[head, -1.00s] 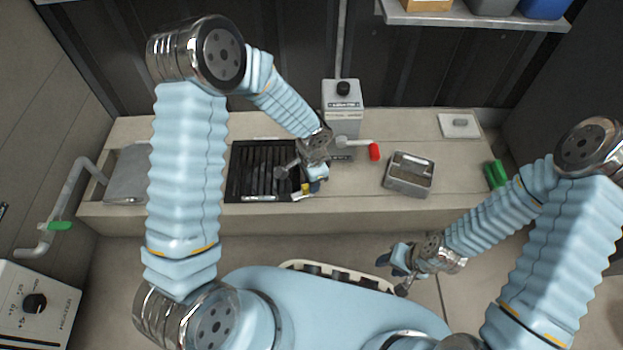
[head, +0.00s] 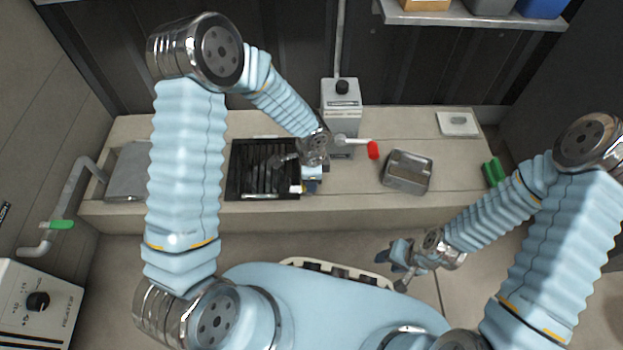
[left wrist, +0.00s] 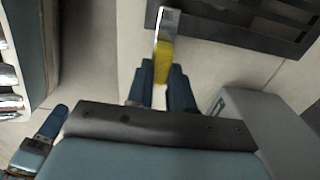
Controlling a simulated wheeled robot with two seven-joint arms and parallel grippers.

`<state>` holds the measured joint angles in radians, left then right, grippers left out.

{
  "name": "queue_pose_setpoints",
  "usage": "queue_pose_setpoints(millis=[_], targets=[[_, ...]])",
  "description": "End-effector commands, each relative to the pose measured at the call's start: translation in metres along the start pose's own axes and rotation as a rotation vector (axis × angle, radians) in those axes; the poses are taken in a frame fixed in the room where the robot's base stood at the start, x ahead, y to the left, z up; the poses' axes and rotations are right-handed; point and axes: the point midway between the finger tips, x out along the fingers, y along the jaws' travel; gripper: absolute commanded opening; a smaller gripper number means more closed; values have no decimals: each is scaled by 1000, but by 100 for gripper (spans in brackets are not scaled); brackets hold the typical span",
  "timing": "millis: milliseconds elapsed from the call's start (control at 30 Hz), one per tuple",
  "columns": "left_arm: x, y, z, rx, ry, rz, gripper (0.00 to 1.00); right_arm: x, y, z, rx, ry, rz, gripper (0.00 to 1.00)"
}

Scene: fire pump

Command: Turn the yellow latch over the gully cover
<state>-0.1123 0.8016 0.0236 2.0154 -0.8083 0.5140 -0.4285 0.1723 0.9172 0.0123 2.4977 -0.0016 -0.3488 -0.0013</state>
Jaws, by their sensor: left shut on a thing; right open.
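The black slotted gully cover (head: 262,170) lies in the counter top, left of centre in the head view. Its edge also shows at the top of the left wrist view (left wrist: 240,14). The yellow latch (left wrist: 164,58) sits beside the cover's edge, with a metal end reaching onto the cover's frame. My left gripper (head: 312,184) is at the cover's right edge. In the left wrist view its dark fingers (left wrist: 162,80) are shut on the yellow latch. In the head view the gripper hides most of the latch. My right gripper (head: 392,262) is open and empty in front of the counter.
A grey box with a black knob (head: 342,95) and a red-handled lever (head: 372,150) stand right of my left gripper. A metal tray (head: 408,172) and a green object (head: 494,172) lie farther right. A white plate (head: 458,123) lies at the back right.

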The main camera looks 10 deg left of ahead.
Motion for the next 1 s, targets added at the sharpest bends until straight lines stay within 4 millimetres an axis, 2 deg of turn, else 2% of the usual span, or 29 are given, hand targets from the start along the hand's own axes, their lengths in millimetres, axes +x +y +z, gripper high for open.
queue_pose_setpoints(millis=[200, 233, 367, 633, 733, 867, 1000], targets=[[0, 0, 0, 3, -1, 0, 0, 0, 0, 0, 0, 0, 0, 45], [0, 0, 0, 3, -1, 0, 26, 0, 0, 0, 0, 0, 0, 45], [0, 0, 0, 2, -1, 0, 46, 0, 0, 0, 0, 0, 0, 45], [-1, 0, 0, 1, 0, 0, 47, 0, 0, 0, 0, 0, 0, 45], [-7, 0, 0, 0, 0, -1, 47, -3, -1, 0, 0, 0, 0, 45], [-30, -1, 0, 0, 1, -3, 47, -10, -4, 0, 0, -2, 0, 45], [-66, -1, 0, 0, 2, -4, 47, -20, -7, 1, -1, -5, 0, 45]])
